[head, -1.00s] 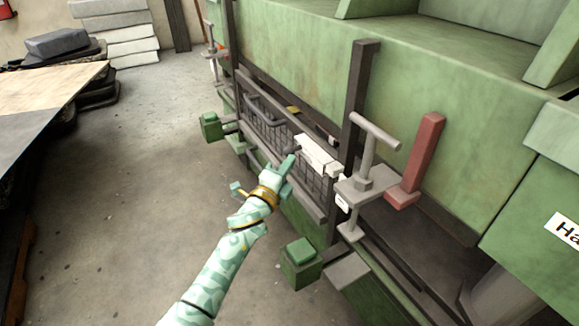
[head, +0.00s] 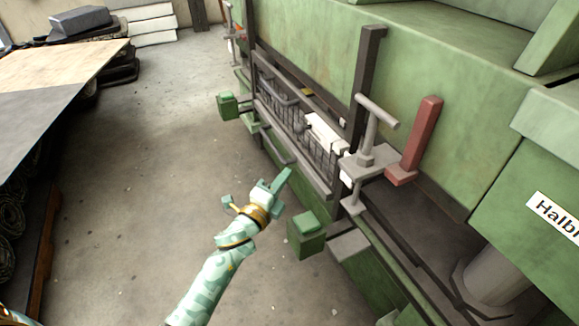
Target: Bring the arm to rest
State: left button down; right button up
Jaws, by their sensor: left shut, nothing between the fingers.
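My left arm comes in from the bottom of the head view, patterned in pale green with a gold band at the wrist. My left gripper (head: 281,181) is shut and empty. It is in the air over the concrete floor, in front of the green machine (head: 310,40) and apart from its rack. My right gripper is not in view.
A dark wire rack (head: 285,110) with a white block (head: 325,133) is on the machine's front. A green block (head: 306,235) sticks out close to my gripper's right. A grey clamp (head: 367,155) and red lever (head: 415,140) stand further right. A table (head: 45,75) is at left; floor between is clear.

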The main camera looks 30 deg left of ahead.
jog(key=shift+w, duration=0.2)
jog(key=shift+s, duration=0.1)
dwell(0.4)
